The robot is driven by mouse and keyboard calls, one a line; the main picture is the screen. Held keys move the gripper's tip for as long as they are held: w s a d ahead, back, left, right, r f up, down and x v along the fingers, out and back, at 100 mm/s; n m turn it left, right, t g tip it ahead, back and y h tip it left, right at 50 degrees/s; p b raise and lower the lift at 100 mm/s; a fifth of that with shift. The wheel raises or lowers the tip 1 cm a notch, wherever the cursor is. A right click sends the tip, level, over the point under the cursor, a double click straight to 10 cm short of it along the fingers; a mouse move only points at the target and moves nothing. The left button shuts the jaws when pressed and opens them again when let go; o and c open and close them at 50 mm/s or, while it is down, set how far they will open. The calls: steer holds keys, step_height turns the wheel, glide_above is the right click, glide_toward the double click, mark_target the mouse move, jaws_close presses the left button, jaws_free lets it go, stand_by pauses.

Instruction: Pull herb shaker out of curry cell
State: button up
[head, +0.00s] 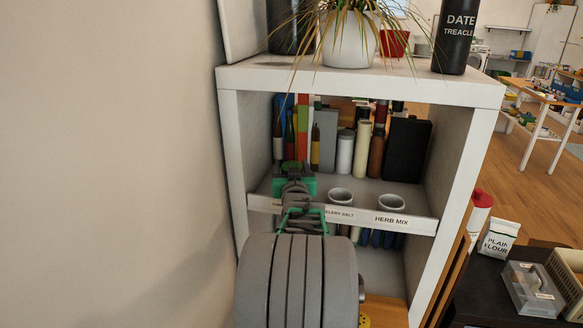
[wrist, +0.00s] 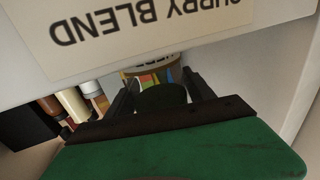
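The label strip (head: 355,217) along the shelf front reads HERB MIX at right and part of another name in the middle; its left end is behind my arm. My gripper (head: 297,168) is over the leftmost cell in the head view. In the wrist view a label (wrist: 150,25) reads CURRY BLEND upside down. There a small round container (wrist: 150,70), seemingly the shaker, shows at the ends of my gripper's spread dark fingers (wrist: 160,90); its lettering is too cut off to read. A dark rounded shape lies between the fingers. I cannot tell whether the fingers touch the container.
Two round containers stand in the middle (head: 340,195) and right (head: 391,203) cells. Bottles, books and a black box (head: 406,150) line the shelf back. The white cube shelf (head: 463,90) closes in above and at the sides. A plant pot (head: 349,40) stands on top.

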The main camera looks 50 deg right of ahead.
jaws_close()
steer(key=shift+r, duration=0.1)
stand_by(0.4)
steer(key=shift+r, duration=0.6)
steer(key=shift+r+p, duration=0.6)
steer(key=shift+r, duration=2.1)
steer(key=shift+f, duration=0.1)
